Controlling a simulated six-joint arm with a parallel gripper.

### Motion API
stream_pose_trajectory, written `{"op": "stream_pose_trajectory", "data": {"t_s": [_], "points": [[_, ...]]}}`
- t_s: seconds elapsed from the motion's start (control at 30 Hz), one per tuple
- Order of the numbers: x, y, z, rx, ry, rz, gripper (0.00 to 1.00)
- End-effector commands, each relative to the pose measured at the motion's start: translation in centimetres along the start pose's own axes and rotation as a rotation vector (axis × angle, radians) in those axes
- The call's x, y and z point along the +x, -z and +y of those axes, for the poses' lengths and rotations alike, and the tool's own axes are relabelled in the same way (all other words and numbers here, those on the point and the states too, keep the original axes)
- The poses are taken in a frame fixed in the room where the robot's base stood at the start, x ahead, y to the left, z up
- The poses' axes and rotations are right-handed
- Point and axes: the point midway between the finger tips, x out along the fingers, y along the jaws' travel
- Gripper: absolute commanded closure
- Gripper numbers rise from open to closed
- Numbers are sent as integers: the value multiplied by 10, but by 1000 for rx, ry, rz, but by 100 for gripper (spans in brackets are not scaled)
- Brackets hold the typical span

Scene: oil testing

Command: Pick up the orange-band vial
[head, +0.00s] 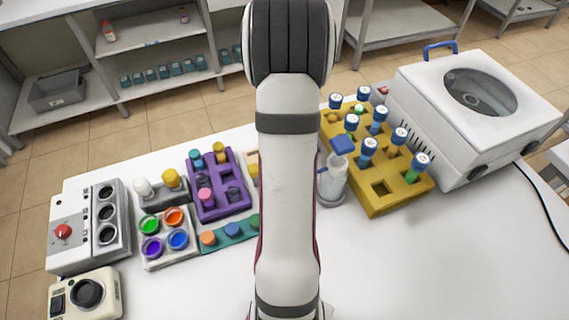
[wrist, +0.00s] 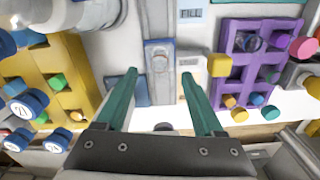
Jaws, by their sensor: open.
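Several blue-capped vials stand in the yellow rack (head: 372,200) right of my arm in the head view. One vial (head: 417,167) shows green under its cap. A small orange-brown spot shows at the rack's far left corner, but I cannot tell which vial carries an orange band. In the wrist view the yellow rack (wrist: 84,98) is at the left, with blue caps (wrist: 35,102) and small green and orange parts. My gripper (wrist: 160,76) is open and empty, its two green fingers wide apart, right of that rack. In the head view my arm hides it.
A purple rack (head: 219,209) with small capped items and a tray of coloured pots (head: 152,262) stand left of my arm. A white bottle with a blue top (head: 334,180) stands beside the yellow rack. A white centrifuge-like machine (head: 475,110) is behind it. The right front table is clear.

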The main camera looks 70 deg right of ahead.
Motion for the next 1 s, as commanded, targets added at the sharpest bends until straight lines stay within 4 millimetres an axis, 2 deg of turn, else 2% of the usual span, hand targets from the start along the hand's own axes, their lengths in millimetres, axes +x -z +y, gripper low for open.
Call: {"op": "stream_pose_trajectory", "data": {"t_s": [0.2, 0.3, 0.47, 0.57, 0.87, 1.0], "points": [[42, 0, 0, 0, 1, -4, 31], [50, 1, 0, 0, 0, -1, 31], [50, 1, 0, 0, -1, 0, 31], [50, 1, 0, 0, -1, 0, 45], [50, 1, 0, 0, -1, 0, 99], [50, 1, 0, 0, -1, 0, 100]]}}
